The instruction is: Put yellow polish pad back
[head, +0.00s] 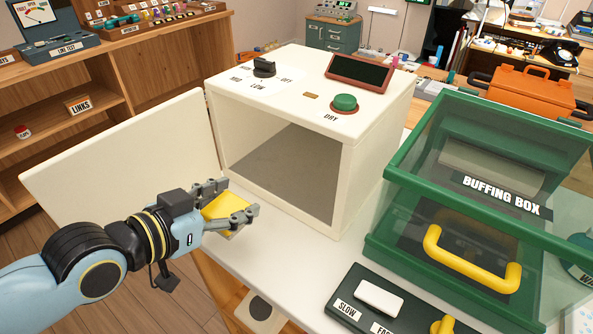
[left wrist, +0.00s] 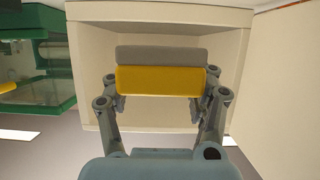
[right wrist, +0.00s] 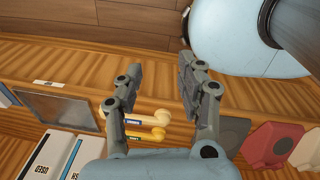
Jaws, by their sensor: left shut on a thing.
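The yellow polish pad (head: 224,209) is held in front of the open cream drying box (head: 355,185). My left gripper (head: 232,203) is shut on the pad. In the left wrist view, the pad (left wrist: 161,80) shows a yellow face with a grey layer along its upper edge, between the fingers of my left gripper (left wrist: 161,92). The box interior lies beyond it and looks empty in the head view. My right gripper (right wrist: 157,85) is open and empty in the right wrist view, with its fingers apart. It does not show in the head view.
The box's open door (head: 120,165) stands at the left. The green buffing box (head: 400,200) with a yellow handle (head: 470,272) is at the right. A dark speed panel (head: 345,290) lies in front. In the right wrist view, small yellow-and-white items (right wrist: 148,135) lie near a wooden surface.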

